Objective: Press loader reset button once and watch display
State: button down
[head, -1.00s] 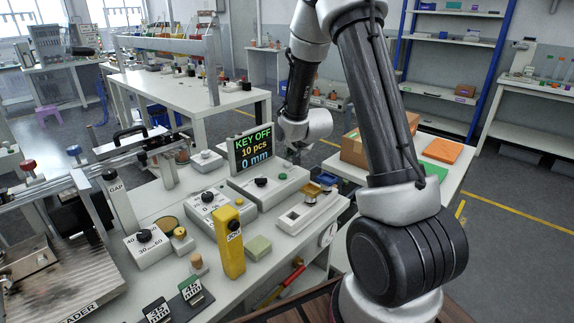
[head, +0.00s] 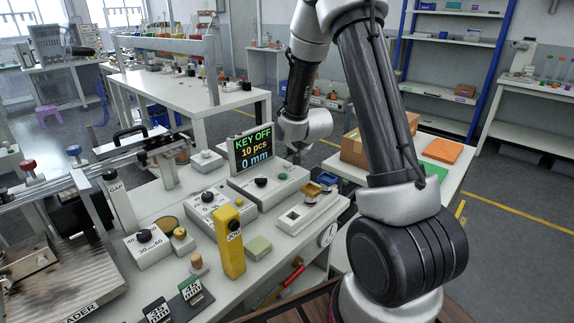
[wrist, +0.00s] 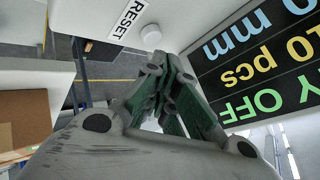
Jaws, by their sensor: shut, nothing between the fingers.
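The display (head: 252,152) stands upright at the back of the white control box and reads KEY OFF, 10 pcs, 0 mm. It also shows upside down at the right of the wrist view (wrist: 262,65). A white round button (wrist: 151,37) sits beside a RESET label (wrist: 126,21) in the wrist view. My gripper (wrist: 172,62) is shut and empty, its dark green fingertips near the button. The button's top is visible, and I cannot tell whether the fingers touch it. In the head view my gripper is small and mostly hidden below my wrist, right of the display.
A yellow JOG post (head: 230,243) and a dial box (head: 207,208) stand in front of the display. A tray fixture (head: 310,208) is to its right. A cardboard box (head: 362,148) and orange folder (head: 442,150) lie on the side table.

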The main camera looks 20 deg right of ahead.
jog(key=shift+f, duration=0.45)
jog(key=shift+f, duration=0.5)
dwell(0.7)
jog(key=shift+r, duration=0.95)
jog(key=shift+r, duration=2.5)
